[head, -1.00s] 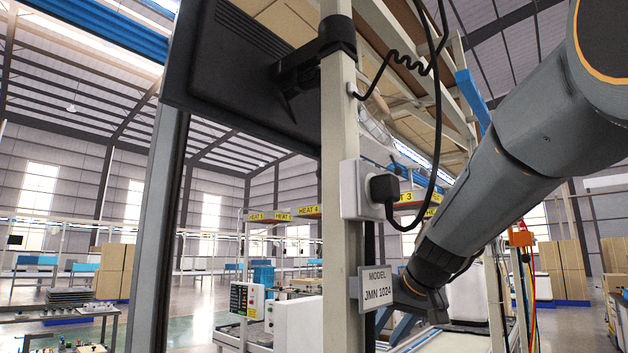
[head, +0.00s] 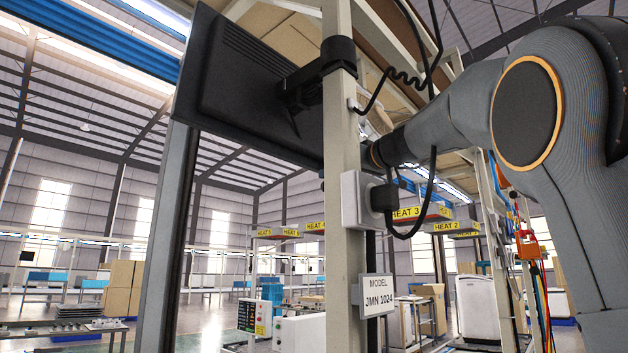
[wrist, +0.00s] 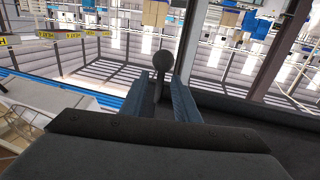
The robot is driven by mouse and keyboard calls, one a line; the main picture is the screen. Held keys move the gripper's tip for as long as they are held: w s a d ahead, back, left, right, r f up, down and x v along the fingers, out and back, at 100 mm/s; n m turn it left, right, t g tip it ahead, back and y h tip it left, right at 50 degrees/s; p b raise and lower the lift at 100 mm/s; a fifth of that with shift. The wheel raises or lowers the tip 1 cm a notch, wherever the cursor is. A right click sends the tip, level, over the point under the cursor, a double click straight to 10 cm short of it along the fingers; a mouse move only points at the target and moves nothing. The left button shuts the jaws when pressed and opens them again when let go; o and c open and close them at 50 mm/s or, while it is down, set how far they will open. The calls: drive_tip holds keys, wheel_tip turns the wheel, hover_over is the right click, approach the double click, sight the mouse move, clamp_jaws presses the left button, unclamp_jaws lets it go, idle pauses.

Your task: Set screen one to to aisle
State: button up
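The screen (head: 250,90) is a black monitor in the head view, seen from its back. It is tilted and held by a black clamp bracket (head: 318,72) on a cream post (head: 342,200). My arm's end reaches behind the post at about the height of the screen's lower edge, and my gripper is hidden there. In the wrist view my gripper (wrist: 165,78) has its two fingers apart. A dark ball knob on a thin stem (wrist: 163,60) stands between them, and I cannot tell whether they touch it. A dark surface (wrist: 275,125), possibly the screen, lies right of the fingers.
A white socket box (head: 355,199) with a black plug and hanging cable sits on the post. A "MODEL JMN 1024" sign (head: 378,295) is below it. A grey metal upright (head: 165,240) stands at left. Shelving and yellow HEAT signs (head: 405,213) are behind.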

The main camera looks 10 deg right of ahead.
drive_tip(key=p+x, duration=0.3)
drive_tip(key=x, duration=0.4)
drive_tip(key=shift+p, duration=0.3)
drive_tip(key=shift+f, duration=0.1)
clamp_jaws()
